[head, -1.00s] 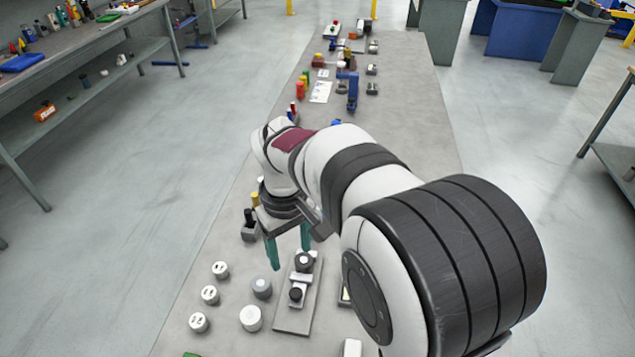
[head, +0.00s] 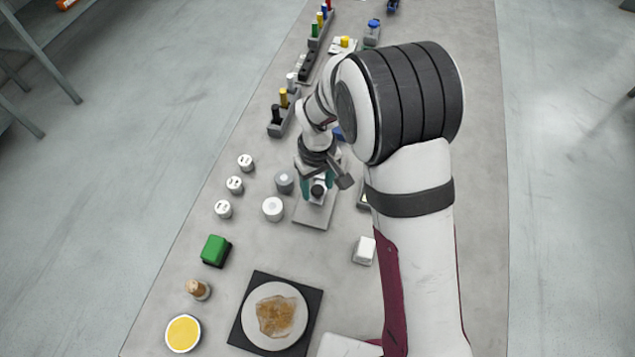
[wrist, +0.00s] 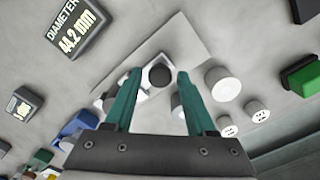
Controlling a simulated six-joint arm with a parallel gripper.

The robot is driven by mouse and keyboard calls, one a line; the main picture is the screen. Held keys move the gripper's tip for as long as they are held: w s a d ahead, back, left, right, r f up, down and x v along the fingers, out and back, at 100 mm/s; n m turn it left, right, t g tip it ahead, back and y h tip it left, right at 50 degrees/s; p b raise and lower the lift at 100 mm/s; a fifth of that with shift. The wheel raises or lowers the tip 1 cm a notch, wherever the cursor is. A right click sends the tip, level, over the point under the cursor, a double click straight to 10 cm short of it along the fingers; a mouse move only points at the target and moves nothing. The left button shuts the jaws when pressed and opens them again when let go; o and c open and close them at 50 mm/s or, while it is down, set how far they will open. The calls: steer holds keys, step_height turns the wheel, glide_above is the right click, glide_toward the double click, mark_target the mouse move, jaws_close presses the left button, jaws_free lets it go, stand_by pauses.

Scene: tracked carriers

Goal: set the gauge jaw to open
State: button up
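The gauge is a grey plate (head: 312,217) with a dark round knob (head: 317,192) and pale blocks on it. The plate (wrist: 185,38) and the knob (wrist: 160,75) also show in the wrist view. My gripper (head: 318,184) is at the gauge, pointing down, with its two teal fingers apart. In the wrist view the open gripper (wrist: 158,77) has the knob between its fingertips, with gaps on both sides. I cannot tell whether the tips are level with the knob. The gauge's far part is largely hidden by my gripper.
A display (wrist: 77,32) reads "DIAMETER 44.2 mm". A grey cylinder (head: 284,182) and a white cylinder (head: 273,209) stand close left of the plate. Several small white cylinders are farther left. A white block (head: 364,250) and a green block (head: 215,250) are nearer.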

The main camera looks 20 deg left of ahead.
jaws_close()
